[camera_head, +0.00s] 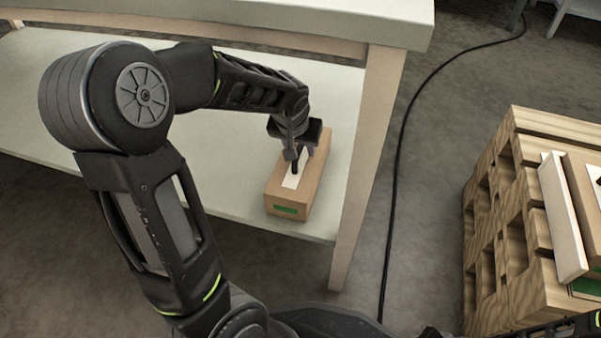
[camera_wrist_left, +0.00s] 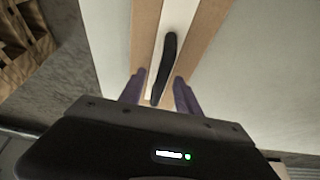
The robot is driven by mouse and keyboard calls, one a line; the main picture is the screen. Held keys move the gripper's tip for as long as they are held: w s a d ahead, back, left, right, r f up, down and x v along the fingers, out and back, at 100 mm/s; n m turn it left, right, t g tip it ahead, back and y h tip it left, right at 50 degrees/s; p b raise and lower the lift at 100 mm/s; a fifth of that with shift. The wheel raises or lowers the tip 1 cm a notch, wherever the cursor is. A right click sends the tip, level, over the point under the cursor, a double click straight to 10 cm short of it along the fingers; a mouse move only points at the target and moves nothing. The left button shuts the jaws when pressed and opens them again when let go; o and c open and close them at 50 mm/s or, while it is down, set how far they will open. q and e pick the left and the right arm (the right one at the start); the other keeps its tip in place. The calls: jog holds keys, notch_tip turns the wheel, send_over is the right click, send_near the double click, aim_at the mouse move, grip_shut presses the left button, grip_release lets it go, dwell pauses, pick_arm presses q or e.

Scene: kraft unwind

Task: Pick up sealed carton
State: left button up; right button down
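The sealed carton (camera_head: 290,203) is a long brown box with a white strip along its top, a black handle and a green label on its near end. It lies on the white lower shelf of the table, near the right leg. It also shows in the left wrist view (camera_wrist_left: 203,35), with the black handle (camera_wrist_left: 168,55) on the white strip. My left gripper (camera_head: 297,158) is above the carton. In the left wrist view its purple fingers (camera_wrist_left: 159,82) are apart, one on each side of the handle's near end, with gaps visible. My right gripper is not in view.
The white tabletop (camera_head: 330,12) overhangs the shelf (camera_head: 240,185), and a wooden leg (camera_head: 368,160) stands close to the carton's right. A black cable (camera_head: 402,130) runs across the floor. A wooden pallet stack (camera_head: 510,230) with flat boxes stands at the right.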

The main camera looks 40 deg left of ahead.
pick_arm(q)
jog(key=shift+w+f, duration=0.2)
jog(key=shift+f, duration=0.2)
jog(key=shift+c, duration=0.5)
grip_shut()
jog(key=shift+r, duration=0.1)
dwell(0.9)
